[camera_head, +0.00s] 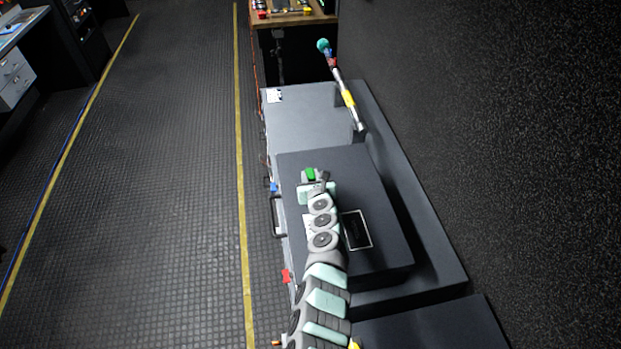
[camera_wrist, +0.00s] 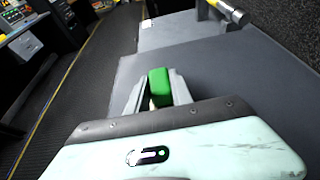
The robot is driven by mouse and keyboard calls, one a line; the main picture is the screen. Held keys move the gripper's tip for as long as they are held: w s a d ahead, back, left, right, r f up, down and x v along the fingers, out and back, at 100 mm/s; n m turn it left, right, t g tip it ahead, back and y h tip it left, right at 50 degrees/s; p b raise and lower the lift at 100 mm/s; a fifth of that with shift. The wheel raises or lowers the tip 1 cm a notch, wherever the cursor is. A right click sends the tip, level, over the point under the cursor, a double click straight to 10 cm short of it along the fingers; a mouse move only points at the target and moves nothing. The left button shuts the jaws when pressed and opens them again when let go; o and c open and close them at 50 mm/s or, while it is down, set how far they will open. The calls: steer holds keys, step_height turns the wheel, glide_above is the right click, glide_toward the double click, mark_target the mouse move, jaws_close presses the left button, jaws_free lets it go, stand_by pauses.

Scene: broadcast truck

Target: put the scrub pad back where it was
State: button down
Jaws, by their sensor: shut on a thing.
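A green scrub pad (camera_head: 310,173) is at the tip of my gripper (camera_head: 317,178), over the dark grey case top. In the wrist view the green pad (camera_wrist: 159,84) sits between the two grey fingers of my gripper (camera_wrist: 155,92), which are shut on it. The pad's lower part is hidden by the gripper body. I cannot tell whether the pad touches the case top or is a little above it.
A rod with a teal tip (camera_head: 342,82) rises at the back. A wooden-topped desk (camera_head: 290,17) stands farther off. The dark wall (camera_head: 480,120) bounds the right; open floor (camera_head: 165,180) lies left.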

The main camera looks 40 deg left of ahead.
steer(key=shift+f+b, duration=0.25)
steer(key=shift+b, duration=0.05)
steer(key=c, duration=1.1)
jaws_free()
steer(key=shift+r, duration=0.1)
steer(key=shift+c, duration=0.2)
steer(key=shift+r+p, duration=0.4)
steer(key=shift+p, duration=0.15)
steer(key=shift+s+d+r+p, duration=0.15)
steer(key=shift+s+d+p, duration=0.15)
steer(key=shift+p, duration=0.1)
steer(key=p+v, duration=0.5)
steer(key=v, duration=0.3)
steer(key=shift+s+d, duration=0.2)
steer(key=shift+d, duration=0.05)
steer(key=shift+p+v, duration=0.35)
steer(key=shift+v, duration=0.85)
